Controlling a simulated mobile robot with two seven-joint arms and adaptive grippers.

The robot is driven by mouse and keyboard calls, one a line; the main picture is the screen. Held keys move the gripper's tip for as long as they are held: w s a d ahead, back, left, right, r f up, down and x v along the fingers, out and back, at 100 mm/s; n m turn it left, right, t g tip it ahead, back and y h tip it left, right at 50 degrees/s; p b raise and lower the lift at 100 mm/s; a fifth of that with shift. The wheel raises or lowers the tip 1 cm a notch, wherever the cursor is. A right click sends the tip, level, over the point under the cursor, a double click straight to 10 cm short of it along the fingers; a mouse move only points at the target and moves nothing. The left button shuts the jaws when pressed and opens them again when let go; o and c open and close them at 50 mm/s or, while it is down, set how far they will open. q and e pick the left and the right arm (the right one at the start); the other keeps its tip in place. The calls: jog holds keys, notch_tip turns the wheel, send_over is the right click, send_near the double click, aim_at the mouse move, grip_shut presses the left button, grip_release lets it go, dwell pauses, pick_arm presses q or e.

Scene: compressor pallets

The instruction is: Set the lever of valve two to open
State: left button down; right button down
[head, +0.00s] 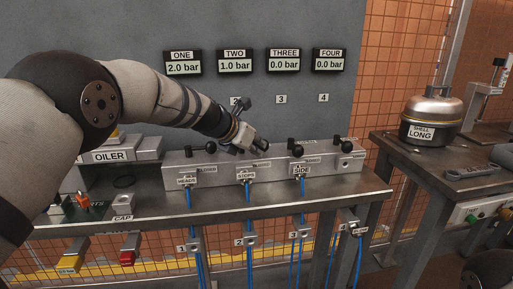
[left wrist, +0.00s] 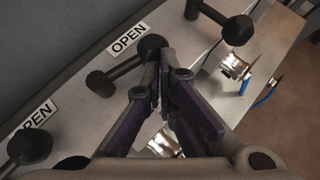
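My left gripper (head: 243,139) is low over the valve block (head: 218,169), at valve two. In the left wrist view its two purple-padded fingers (left wrist: 163,88) stand a little apart, with a narrow gap and nothing clearly held between them. Valve two's dark lever (left wrist: 122,69) runs along the block, its ball knob (left wrist: 150,47) right beside the fingertips; whether they touch is unclear. The knob also shows right of the gripper in the head view (head: 265,146). An OPEN label (left wrist: 128,38) lies behind this lever. Gauge TWO (head: 235,62) reads 1.0 bar. My right gripper is not clearly visible.
Valve one's knob (head: 210,147) and valve three's lever (head: 296,149) flank valve two closely. Valve four's lever (head: 341,144) is at the right end. A grey panel (head: 210,25) rises behind. Blue hoses (head: 249,235) hang in front. A shell (head: 431,118) stands on the right table.

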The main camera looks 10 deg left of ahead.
pick_arm(q)
jog(key=shift+w+d, duration=0.2)
jog(key=shift+w, duration=0.1)
pick_arm(e)
jog(key=shift+w+d, duration=0.2)
jog(key=shift+w, duration=0.1)
jog(key=shift+r, duration=0.1)
